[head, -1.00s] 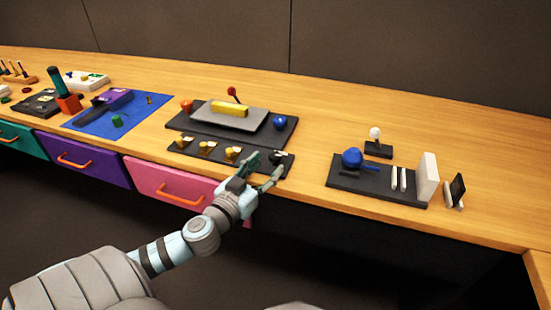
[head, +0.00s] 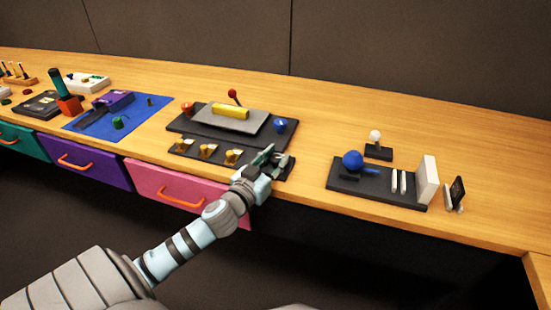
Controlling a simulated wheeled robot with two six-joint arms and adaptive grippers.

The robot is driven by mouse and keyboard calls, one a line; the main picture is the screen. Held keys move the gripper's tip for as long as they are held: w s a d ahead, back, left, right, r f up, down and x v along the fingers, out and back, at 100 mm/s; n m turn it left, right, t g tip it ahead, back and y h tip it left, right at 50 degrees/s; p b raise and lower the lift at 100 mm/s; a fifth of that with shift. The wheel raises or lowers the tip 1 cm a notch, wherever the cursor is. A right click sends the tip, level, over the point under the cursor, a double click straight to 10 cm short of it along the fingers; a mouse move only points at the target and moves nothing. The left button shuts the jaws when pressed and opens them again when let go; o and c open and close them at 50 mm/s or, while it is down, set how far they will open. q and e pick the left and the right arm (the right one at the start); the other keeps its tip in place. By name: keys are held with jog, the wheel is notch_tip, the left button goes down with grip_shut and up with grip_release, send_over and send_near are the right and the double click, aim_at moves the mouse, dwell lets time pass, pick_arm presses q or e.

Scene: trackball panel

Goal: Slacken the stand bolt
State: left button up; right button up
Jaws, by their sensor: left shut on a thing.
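My left gripper (head: 274,160) is at the right end of the narrow black strip (head: 190,154) in front of the middle panel. Its fingers are shut on a small dark piece at that end, mostly hidden by the fingers; I cannot tell for sure that it is the stand bolt. Several small brass-coloured pieces (head: 208,150) stand along the strip to its left. Behind, a tilted grey plate (head: 215,120) with a yellow bar (head: 231,111) sits on a black base (head: 190,127), with an orange knob (head: 187,108) and a blue ball (head: 280,125) beside it. My right gripper is not in view.
To the right, another black panel (head: 380,193) carries a blue ball (head: 352,160) and white upright plates (head: 427,178). A white ball (head: 375,136) stands behind it. Drawers with orange handles, one pink (head: 165,182), are under the table edge. Table between the panels is clear.

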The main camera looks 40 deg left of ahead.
pick_arm(q)
jog(key=shift+n+y, duration=0.5)
jog(key=shift+y, duration=0.3)
grip_shut()
jog(key=shift+n+g+y, duration=0.3)
jog(key=shift+n+y, duration=0.3)
jog(key=shift+y, duration=0.1)
jog(key=n+g+y+b, duration=0.1)
jog(key=n+y, duration=0.1)
jog(key=y, duration=0.1)
jog(key=shift+f, duration=0.1)
jog(key=shift+n+g+y+b, duration=0.75)
jog(key=shift+n+g+y, duration=0.05)
jog(key=shift+y, duration=0.4)
jog(key=shift+n+g+y+b, duration=0.3)
jog(key=shift+y, duration=0.1)
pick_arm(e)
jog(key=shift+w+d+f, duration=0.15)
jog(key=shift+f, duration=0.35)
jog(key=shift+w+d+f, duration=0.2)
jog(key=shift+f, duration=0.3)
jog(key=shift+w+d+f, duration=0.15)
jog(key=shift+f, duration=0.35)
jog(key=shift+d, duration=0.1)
pick_arm(q)
jog(key=o, duration=1.1)
grip_release()
jog(key=shift+o, duration=0.2)
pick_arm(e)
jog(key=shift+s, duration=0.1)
